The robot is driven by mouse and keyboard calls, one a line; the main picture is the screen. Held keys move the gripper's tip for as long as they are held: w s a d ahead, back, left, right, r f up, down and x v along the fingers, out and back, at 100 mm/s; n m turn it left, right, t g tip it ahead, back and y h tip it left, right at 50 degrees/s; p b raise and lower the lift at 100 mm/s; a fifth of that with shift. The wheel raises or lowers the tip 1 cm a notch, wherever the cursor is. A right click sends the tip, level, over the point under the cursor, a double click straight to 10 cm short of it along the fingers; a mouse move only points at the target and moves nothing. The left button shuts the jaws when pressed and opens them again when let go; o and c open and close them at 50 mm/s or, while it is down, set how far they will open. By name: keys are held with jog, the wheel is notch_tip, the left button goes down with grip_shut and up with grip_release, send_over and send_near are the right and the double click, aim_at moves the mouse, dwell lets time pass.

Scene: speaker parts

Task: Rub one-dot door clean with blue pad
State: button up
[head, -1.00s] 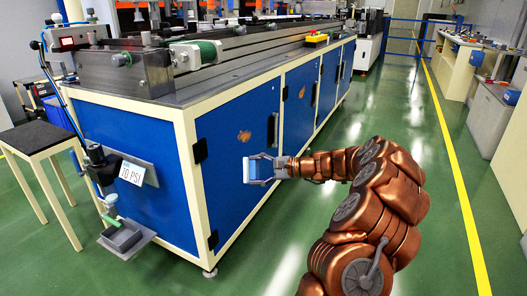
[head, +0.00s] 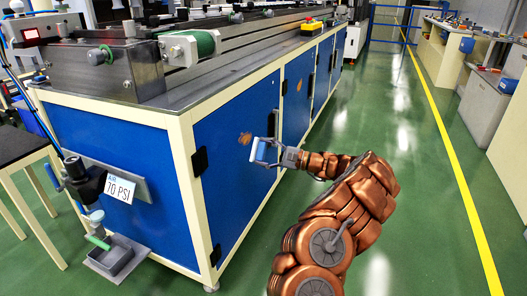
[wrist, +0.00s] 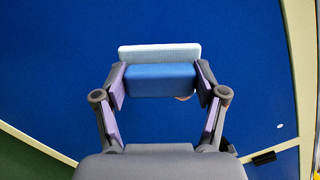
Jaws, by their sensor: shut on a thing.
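The nearest blue door (head: 225,185) has a brown smudge (head: 244,138) on its upper part. My gripper (head: 265,150) is shut on the blue pad (head: 261,153), in front of this door and just right of and below the smudge. In the wrist view, the blue pad (wrist: 160,80) with its white layer sits between both fingers, facing the blue door (wrist: 235,60). A bit of brown smudge (wrist: 184,98) shows under the pad's lower edge; the rest is hidden. A single small white mark (wrist: 280,126) is on this door. Contact with the door cannot be told.
A second blue door (head: 296,100) farther along carries another brown smudge (head: 299,85). Black hinges (head: 200,161) stick out at the near door's left edge. A valve with a 70 PSI sign (head: 120,189) and a grey tray (head: 117,257) project from the cabinet end. The green floor at right is clear.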

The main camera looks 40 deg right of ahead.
aim_at(256, 150)
jog(key=shift+w+a+f+b, duration=0.1)
jog(key=shift+w+a+b, duration=0.15)
jog(key=shift+w, duration=0.5)
jog(key=shift+w+a+b, duration=0.15)
jog(key=shift+w+a, duration=0.2)
jog(key=shift+w, duration=0.4)
jog(key=shift+w+a, duration=0.45)
jog(key=shift+w, duration=0.15)
jog(key=shift+x, duration=0.9)
jog(key=shift+w+d, duration=0.1)
